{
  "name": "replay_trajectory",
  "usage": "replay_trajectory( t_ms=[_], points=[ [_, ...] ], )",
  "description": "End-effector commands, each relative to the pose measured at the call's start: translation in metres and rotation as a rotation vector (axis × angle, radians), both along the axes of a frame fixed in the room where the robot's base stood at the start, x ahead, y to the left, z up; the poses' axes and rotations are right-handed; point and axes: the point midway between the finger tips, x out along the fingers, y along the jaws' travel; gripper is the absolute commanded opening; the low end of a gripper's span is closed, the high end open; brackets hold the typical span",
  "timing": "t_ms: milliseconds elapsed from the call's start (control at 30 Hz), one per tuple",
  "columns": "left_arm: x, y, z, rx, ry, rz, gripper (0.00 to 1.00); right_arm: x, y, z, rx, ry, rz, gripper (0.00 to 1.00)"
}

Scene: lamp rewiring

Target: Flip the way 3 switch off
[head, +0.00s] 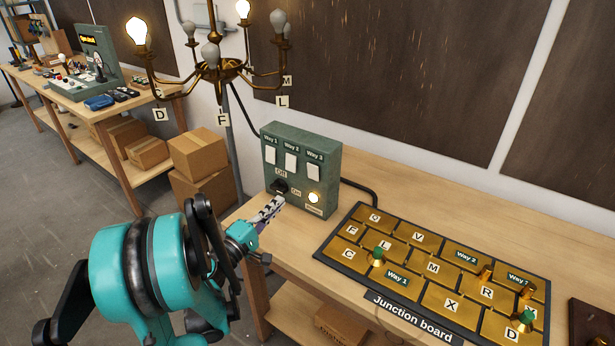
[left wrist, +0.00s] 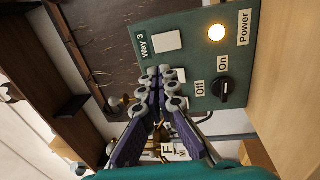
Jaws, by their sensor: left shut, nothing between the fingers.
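The green switch box (head: 325,165) stands on the workbench with three white switches labelled Way 1, Way 2 and Way 3. The way 3 switch (head: 312,168) is the rightmost; it also shows clear of my fingers in the left wrist view (left wrist: 167,40). I cannot tell which way it is tipped. My left gripper (head: 274,207) is shut and empty, in front of and below the box in the head view. In the left wrist view its fingertips (left wrist: 166,87) partly cover the other switches. My right gripper is not in view.
The box carries a black knob (head: 280,187) and a glowing power lamp (head: 314,197). A chandelier (head: 215,70) with some bulbs lit hangs behind it. The junction board (head: 452,325) lies on the bench to the right. Cardboard boxes (head: 198,155) stand at left.

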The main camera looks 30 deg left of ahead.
Motion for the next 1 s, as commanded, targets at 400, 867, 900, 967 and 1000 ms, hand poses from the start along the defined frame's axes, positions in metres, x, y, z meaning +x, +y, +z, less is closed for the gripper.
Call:
replay_trajectory(
  t_ms=[400,867,900,967,1000],
  points=[
    [0.028,-0.005,0.002,0.001,0.001,-0.007,0.0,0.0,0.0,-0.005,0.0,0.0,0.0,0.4],
    [0.119,-0.011,0.012,0.001,0.002,-0.004,0.0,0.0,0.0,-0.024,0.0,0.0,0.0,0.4],
    [0.124,-0.011,0.013,0.001,0.002,-0.003,0.0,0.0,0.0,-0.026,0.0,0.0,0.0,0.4],
    [0.13,-0.012,0.014,0.001,0.002,-0.004,0.0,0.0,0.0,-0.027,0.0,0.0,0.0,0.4],
    [0.133,-0.012,0.015,0.001,0.002,-0.004,0.0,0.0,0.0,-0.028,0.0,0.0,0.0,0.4]
  ],
)
